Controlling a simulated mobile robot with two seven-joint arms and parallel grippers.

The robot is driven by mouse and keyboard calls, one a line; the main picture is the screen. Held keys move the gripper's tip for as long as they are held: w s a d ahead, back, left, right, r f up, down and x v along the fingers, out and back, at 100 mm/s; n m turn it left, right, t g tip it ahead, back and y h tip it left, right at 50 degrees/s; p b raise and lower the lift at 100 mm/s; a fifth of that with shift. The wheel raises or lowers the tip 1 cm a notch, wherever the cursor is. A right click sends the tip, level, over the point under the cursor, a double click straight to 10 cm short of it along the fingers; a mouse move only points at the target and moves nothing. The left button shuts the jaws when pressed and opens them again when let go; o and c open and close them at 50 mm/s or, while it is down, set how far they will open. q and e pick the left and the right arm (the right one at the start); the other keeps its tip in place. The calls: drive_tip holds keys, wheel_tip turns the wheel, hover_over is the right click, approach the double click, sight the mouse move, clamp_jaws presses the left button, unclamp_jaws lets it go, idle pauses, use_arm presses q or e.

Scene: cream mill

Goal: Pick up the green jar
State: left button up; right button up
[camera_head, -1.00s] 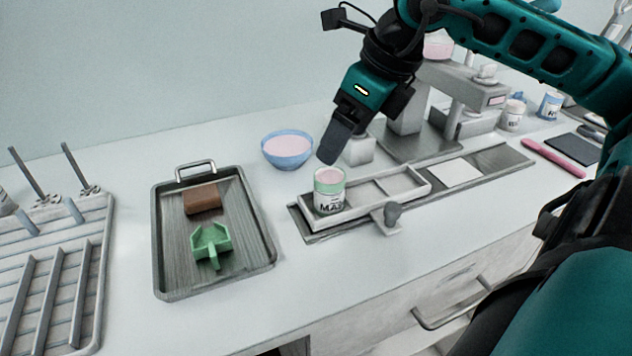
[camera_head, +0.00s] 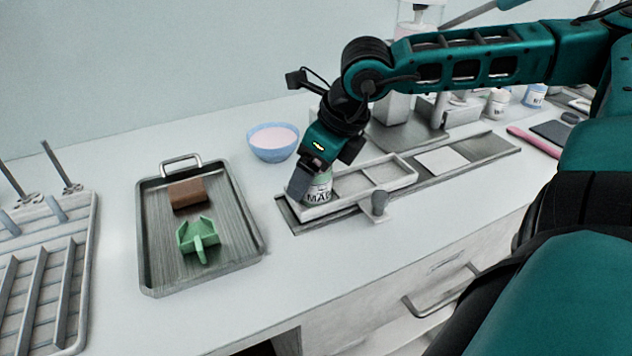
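The green jar (camera_head: 320,190), a small jar with a green upper part and a white label, stands upright in the left end of a shallow grey tray (camera_head: 352,196). My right gripper (camera_head: 306,184) points down at the jar from above. A grey finger covers the jar's left side and the gripper hides its top. The other finger is not clearly visible, so I cannot tell how far apart the fingers are or whether they grip the jar. My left gripper is out of view.
A blue bowl (camera_head: 273,150) stands close behind the gripper. A metal tray (camera_head: 152,240) with a brown block (camera_head: 187,194) and a green holder (camera_head: 197,240) lies to the left. A grey knob (camera_head: 379,203) is right of the jar. The front counter is clear.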

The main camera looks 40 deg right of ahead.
drive_tip(key=shift+w+a+f, duration=0.1)
drive_tip(key=shift+w+f, duration=0.1)
drive_tip(key=shift+f, duration=0.25)
drive_tip(key=c, duration=1.1)
